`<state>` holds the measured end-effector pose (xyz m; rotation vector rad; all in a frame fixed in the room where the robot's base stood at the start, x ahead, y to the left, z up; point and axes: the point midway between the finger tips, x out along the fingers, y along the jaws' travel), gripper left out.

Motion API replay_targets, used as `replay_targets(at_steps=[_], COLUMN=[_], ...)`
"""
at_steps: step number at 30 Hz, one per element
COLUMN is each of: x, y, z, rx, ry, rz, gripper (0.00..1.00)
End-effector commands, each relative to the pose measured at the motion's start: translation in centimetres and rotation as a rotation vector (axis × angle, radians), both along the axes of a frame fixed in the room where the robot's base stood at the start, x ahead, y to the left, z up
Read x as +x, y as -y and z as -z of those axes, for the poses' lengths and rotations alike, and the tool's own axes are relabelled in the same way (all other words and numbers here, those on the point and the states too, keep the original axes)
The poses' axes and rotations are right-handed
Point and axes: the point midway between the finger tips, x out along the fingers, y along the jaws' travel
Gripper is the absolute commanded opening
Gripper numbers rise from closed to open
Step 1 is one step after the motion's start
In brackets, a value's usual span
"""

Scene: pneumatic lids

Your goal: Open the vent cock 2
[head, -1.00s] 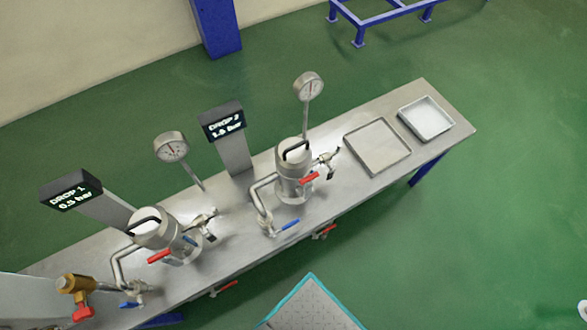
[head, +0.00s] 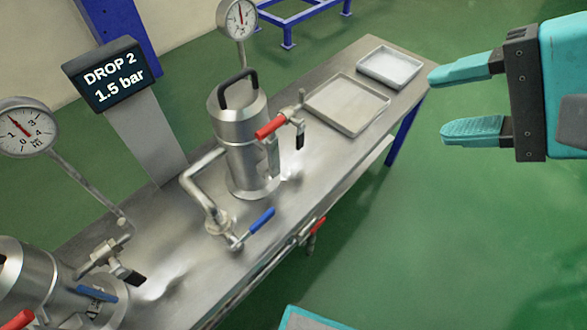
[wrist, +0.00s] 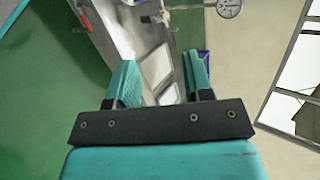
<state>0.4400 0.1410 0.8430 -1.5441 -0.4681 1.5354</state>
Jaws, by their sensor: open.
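The steel pot at drop 2 (head: 240,140) stands upright on the bench with a black lid handle. On its right side are a red lever (head: 270,127) and a small cock with a black handle (head: 300,140). A blue lever (head: 258,222) sits on the pipe in front, and another red lever (head: 317,230) is below the bench edge. I cannot tell by label which is vent cock 2. My gripper (head: 438,105) is open and empty, right of the pot and apart from it. In the wrist view its fingers (wrist: 160,68) point toward the bench.
The drop 2 display (head: 108,75) reads 1.5 bar. A gauge (head: 237,18) stands behind the pot. Two shallow trays (head: 345,103) (head: 389,66) lie on the bench's right end. The drop 1 pot (head: 30,275) is at lower left. Green floor on the right is clear.

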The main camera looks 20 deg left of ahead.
Motion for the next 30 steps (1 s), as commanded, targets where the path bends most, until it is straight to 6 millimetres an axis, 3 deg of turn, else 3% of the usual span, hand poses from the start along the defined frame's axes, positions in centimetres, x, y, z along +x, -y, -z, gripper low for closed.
replay_targets(at_steps=[1, 9, 18, 24, 30], x=[0.2, 1.7, 3.5, 4.5, 4.9], y=[-0.5, -2.9, -4.2, -4.3, -4.3], z=[4.1, 12.4, 21.1, 24.5, 25.3], rx=[0.048, 0.345, 0.679, 0.842, 0.912], ry=[-0.047, -0.359, -0.773, -1.003, -1.107], rz=[0.045, 0.289, 0.495, 0.569, 0.594], gripper=[0.47, 0.47, 0.47, 0.47, 0.47])
